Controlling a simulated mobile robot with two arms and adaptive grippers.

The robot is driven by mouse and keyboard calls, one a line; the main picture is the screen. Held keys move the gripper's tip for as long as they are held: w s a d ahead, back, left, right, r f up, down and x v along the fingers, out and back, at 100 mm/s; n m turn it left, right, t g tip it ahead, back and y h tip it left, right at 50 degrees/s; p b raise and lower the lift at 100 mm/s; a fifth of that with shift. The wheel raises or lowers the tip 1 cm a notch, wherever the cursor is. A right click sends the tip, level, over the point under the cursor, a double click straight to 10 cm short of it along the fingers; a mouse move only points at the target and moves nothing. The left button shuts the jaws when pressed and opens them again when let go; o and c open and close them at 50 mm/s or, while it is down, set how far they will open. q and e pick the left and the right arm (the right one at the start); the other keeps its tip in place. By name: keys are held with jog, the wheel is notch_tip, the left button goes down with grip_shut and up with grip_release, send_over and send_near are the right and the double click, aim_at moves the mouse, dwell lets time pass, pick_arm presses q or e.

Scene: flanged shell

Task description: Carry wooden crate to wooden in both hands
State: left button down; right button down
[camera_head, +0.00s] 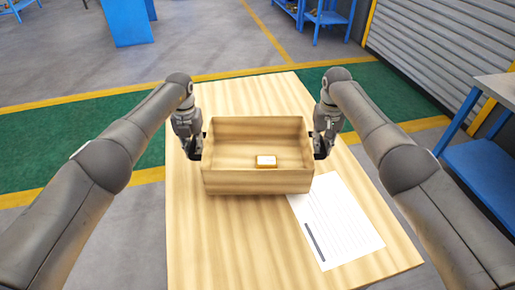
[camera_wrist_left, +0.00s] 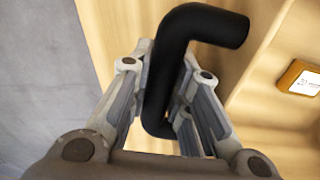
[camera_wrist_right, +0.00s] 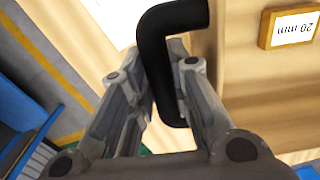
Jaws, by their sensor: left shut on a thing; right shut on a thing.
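The wooden crate (camera_head: 257,182) is an open box of pale wood over the middle of the wooden table (camera_head: 240,245) in the head view. I cannot tell whether it rests on the table or hangs just above it. My left gripper (camera_head: 196,150) is at its left end, shut on a black handle (camera_wrist_left: 170,75), as the left wrist view shows. My right gripper (camera_head: 320,150) is at its right end, shut on the other black handle (camera_wrist_right: 155,60) in the right wrist view. The crate looks level.
A small wooden block with a white label (camera_head: 266,161) lies in the crate; its label reads "20 mm" in the right wrist view (camera_wrist_right: 292,28). A printed sheet (camera_head: 337,222) lies on the table at right. A blue-framed bench (camera_head: 485,165) stands further right. The table's front left is clear.

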aim_at(193, 144)
pick_arm(q)
jog(key=shift+w, duration=0.15)
pick_arm(e)
jog(key=shift+w+f, duration=0.1)
jog(key=shift+w, duration=0.05)
pick_arm(q)
jog(key=shift+f+b, duration=0.25)
jog(key=shift+b, duration=0.05)
pick_arm(e)
jog(key=shift+f, duration=0.2)
